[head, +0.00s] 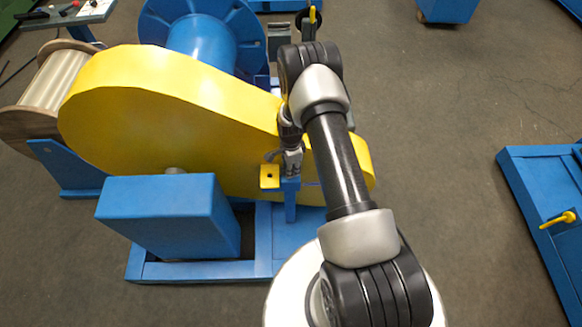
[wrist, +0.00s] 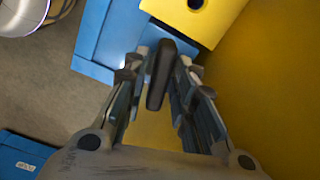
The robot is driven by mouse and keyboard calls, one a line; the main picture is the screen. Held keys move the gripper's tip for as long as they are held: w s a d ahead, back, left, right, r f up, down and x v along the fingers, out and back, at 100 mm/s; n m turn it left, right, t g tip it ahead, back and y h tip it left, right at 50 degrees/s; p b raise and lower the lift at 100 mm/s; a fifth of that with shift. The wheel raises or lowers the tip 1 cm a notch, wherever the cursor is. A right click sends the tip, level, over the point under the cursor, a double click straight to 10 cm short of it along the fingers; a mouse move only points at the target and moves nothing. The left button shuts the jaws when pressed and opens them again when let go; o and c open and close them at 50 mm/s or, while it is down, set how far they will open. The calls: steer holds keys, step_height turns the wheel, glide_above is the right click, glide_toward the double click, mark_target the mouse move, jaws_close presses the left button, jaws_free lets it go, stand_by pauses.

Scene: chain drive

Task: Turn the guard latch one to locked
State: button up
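The guard latch shows in the wrist view as a dark, rounded bar-shaped handle (wrist: 160,78), lying between the two fingers of my gripper (wrist: 162,62). The fingers are close on both sides of the handle. I cannot tell whether they press on it or leave thin gaps. In the head view my gripper (head: 291,160) points down beside the yellow chain guard (head: 170,110), and the latch handle is hidden there. A yellow plate with a dark hole (head: 270,178) sits close to the gripper, and it also shows in the wrist view (wrist: 212,22).
A blue box (head: 165,205) and blue base frame (head: 195,270) stand in front of the guard. A wooden-flanged spool (head: 55,85) is at the left and a blue reel (head: 200,40) behind. Another blue frame (head: 540,205) with a yellow handle (head: 560,220) is at the right. Floor between is clear.

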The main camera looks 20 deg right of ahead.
steer(key=shift+o, duration=0.7)
step_height(320, 180, up, 12)
step_height(320, 180, up, 6)
steer(key=p, duration=0.5)
step_height(320, 180, down, 17)
steer(key=b, duration=0.4)
steer(key=shift+f, duration=0.1)
